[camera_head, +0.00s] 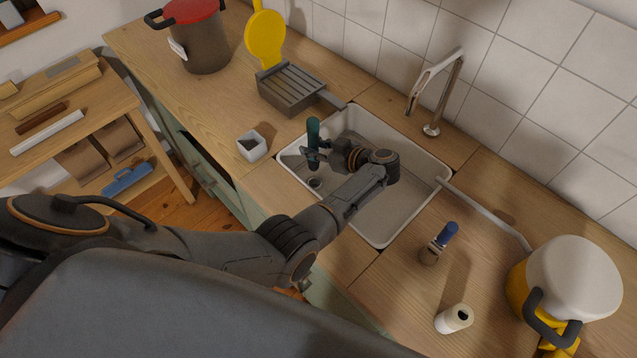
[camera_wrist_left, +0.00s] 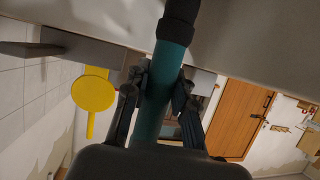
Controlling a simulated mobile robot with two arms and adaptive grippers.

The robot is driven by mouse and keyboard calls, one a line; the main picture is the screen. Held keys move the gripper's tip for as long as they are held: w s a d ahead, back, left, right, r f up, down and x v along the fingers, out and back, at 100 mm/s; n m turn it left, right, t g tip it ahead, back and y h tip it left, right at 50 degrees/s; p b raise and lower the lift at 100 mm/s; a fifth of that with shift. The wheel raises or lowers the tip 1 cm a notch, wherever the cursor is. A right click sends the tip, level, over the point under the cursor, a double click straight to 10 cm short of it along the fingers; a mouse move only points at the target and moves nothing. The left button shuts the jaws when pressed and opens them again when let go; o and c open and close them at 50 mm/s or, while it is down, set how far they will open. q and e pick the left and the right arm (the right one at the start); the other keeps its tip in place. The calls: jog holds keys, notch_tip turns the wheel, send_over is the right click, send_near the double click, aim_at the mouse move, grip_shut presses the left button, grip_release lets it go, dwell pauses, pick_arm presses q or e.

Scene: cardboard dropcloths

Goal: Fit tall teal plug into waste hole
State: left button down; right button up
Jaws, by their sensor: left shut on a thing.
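The tall teal plug (camera_head: 313,130) stands roughly upright in my left gripper (camera_head: 316,155), over the left part of the sink. My left gripper is shut on its shaft. In the left wrist view the teal plug (camera_wrist_left: 176,58) runs between the two fingers (camera_wrist_left: 160,93), with a black band towards its end at the top edge. The waste hole (camera_head: 315,183) is a dark round opening at the left of the sink floor, just below the gripper in the head view. The gap between the plug's lower end and the hole cannot be judged. My right gripper is not in view.
The white sink (camera_head: 385,238) has raised rims and a tall faucet (camera_head: 440,90) behind it. A small grey cup (camera_head: 252,147) stands left of it, a grill pan (camera_head: 290,92) behind left. A blue-handled brush (camera_head: 440,242), white roll (camera_head: 452,320) and pot (camera_head: 572,278) stand right.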

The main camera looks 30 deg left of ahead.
aim_at(314, 170)
pick_arm(q)
notch_tip(314, 170, down, 6)
jog(key=shift+r+b, duration=0.1)
jog(key=shift+b, duration=1)
notch_tip(314, 170, down, 4)
jog(key=b, duration=0.2)
jog(key=shift+r+b, duration=0.1)
jog(key=shift+b, duration=0.2)
jog(key=shift+f, duration=0.2)
jog(key=shift+s+f+b, duration=0.1)
jog(key=shift+f+b, duration=0.15)
jog(key=shift+b, duration=0.05)
jog(key=c, duration=1.1)
grip_release()
jog(key=shift+r, duration=0.1)
